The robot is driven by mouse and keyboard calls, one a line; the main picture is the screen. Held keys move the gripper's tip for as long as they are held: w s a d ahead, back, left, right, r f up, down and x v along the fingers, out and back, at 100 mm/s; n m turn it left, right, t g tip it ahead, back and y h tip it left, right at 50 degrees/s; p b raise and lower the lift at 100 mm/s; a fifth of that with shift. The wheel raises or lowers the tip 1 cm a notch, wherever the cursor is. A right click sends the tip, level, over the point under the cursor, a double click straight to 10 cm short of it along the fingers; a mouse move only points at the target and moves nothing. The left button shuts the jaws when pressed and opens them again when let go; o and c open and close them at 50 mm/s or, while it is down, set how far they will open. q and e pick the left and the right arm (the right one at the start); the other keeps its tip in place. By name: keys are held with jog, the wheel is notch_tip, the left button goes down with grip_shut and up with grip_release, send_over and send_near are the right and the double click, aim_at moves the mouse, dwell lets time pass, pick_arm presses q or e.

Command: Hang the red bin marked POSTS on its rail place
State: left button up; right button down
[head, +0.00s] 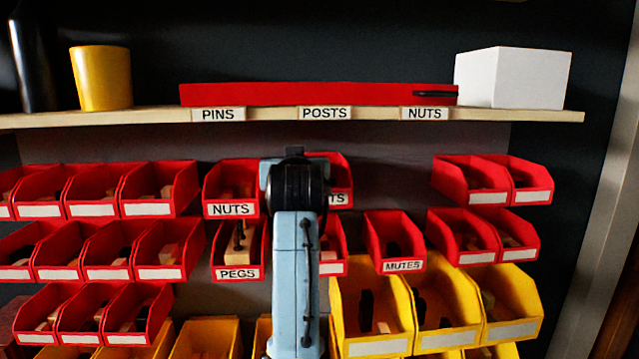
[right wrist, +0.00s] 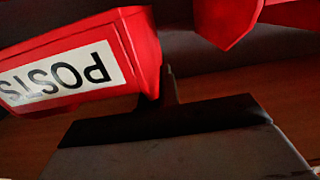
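The red POSTS bin (head: 340,175) is in the upper row, largely hidden behind my arm in the head view; only its right part and the label end "TS" show. In the right wrist view the POSTS bin (right wrist: 135,45) is large and close, its white label upside down. A dark finger of my right gripper (right wrist: 168,85) is right beside the bin's edge, seemingly touching it. The other finger cannot be made out, so the grip is unclear. The shelf's POSTS label (head: 325,113) is above the bin. My left gripper is not in view.
A red NUTS bin (head: 231,190) hangs left of my arm, with a PEGS bin (head: 238,250) below. A MUTES bin (head: 394,240) is lower right. Bare wall (head: 390,180) lies between the POSTS bin and the right-hand red bins (head: 475,180). The wooden shelf (head: 540,116) runs above.

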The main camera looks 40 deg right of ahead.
jog(key=shift+p+x, duration=0.6)
jog(key=shift+x, duration=0.75)
dwell(0.9)
jog(key=shift+f+b, duration=0.45)
jog(key=shift+f, duration=0.45)
dwell(0.6)
jog(key=c, duration=1.6)
grip_release()
jog(key=shift+o, duration=0.2)
jog(key=shift+s, duration=0.1)
jog(key=b+v, duration=0.1)
jog(key=v, duration=0.6)
jog(key=shift+s+a+b, duration=0.15)
jog(key=shift+a+b, duration=0.05)
jog(key=shift+b, duration=0.1)
